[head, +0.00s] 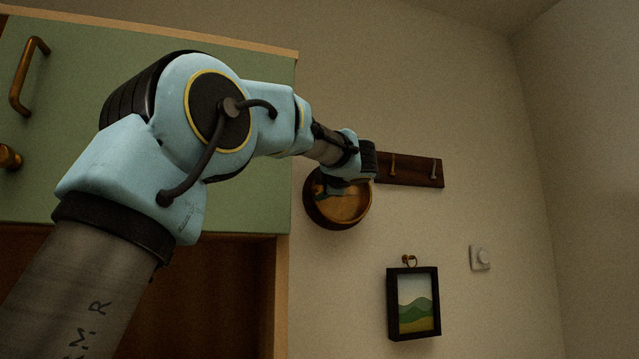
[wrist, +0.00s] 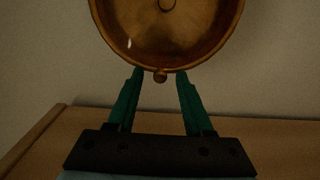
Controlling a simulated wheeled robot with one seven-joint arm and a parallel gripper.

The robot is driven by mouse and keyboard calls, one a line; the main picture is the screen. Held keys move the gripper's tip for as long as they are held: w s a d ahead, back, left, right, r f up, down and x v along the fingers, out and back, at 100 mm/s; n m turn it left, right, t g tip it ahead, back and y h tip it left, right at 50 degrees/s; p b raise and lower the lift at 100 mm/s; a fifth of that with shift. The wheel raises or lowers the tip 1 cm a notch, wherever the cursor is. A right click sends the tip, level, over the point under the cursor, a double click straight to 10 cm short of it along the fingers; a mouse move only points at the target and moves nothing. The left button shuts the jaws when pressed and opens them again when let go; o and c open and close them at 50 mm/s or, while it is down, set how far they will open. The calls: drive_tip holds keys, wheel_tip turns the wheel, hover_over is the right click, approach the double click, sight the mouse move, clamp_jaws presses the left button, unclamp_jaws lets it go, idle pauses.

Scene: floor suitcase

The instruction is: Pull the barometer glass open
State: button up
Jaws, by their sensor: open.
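The barometer (head: 322,215) is a round, dark-rimmed, brass-coloured instrument on the wall, partly covered by my arm's end in the head view. In the wrist view its round face (wrist: 165,40) fills the upper middle, cut off by the top edge. A small round knob (wrist: 160,76) sticks out at the bottom of its rim. My gripper (wrist: 159,73) is open, its two green fingers reaching up to the lower rim. The knob appears between the fingertips; I cannot tell whether they touch it. In the head view the fingers (head: 336,189) are small and partly hidden.
A dark hook rail (head: 412,171) is on the wall just right of the barometer. A framed landscape picture (head: 413,303) and a white dial switch (head: 480,258) are lower right. A green cabinet (head: 265,130) stands at left. A wooden surface (wrist: 50,135) lies below my gripper in the wrist view.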

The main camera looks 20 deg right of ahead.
drive_tip(key=shift+w, duration=0.35)
drive_tip(key=shift+c, duration=0.4)
clamp_jaws()
idle(0.9)
